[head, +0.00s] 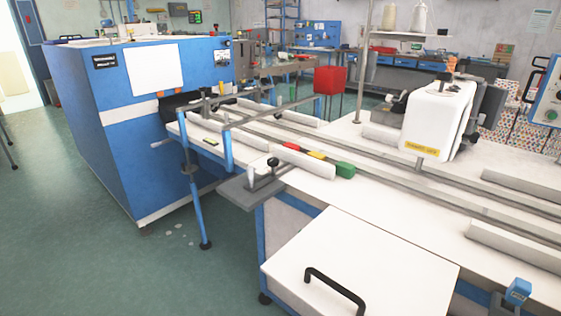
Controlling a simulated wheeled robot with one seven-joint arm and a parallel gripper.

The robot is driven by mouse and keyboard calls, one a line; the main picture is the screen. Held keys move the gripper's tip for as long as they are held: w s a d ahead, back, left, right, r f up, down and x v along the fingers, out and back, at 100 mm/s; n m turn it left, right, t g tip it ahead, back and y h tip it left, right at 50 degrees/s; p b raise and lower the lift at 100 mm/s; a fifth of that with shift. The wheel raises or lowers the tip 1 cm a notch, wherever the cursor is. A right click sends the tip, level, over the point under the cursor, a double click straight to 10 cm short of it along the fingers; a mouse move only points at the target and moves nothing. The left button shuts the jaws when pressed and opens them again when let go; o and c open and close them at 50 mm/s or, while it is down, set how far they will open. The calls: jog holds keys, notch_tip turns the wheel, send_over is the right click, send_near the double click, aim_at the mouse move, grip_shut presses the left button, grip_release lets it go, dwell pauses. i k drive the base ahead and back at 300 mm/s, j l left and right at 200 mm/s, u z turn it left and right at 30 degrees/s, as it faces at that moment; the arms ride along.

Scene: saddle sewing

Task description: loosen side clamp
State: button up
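A small clamp-like fitting with a black ball knob (272,162) stands on a grey plate (240,192) at the near left corner of the white table. A blue block on a grey base (518,291) sits at the table's near edge, bottom right, partly cut off by the frame. I cannot tell for sure which of these is the side clamp, nor whether either is tight or loose. My gripper is not in view.
A white sewing head (438,118) stands over long rails on the white table (385,198). A blue machine cabinet (150,110) is at left. A white panel with a black handle (335,290) is in front. The green floor (110,260) at lower left is mostly clear.

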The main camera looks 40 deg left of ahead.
aim_at(272, 162)
jog(key=i+j+u, duration=0.1)
jog(key=j, duration=0.35)
jog(key=i+j+u, duration=0.1)
jog(key=i+j, duration=0.15)
jog(key=j, duration=0.15)
jog(key=i+j+u, duration=0.1)
jog(key=j, duration=0.3)
jog(key=i+j+u, duration=0.1)
jog(key=i+j, duration=0.15)
jog(key=j, duration=0.15)
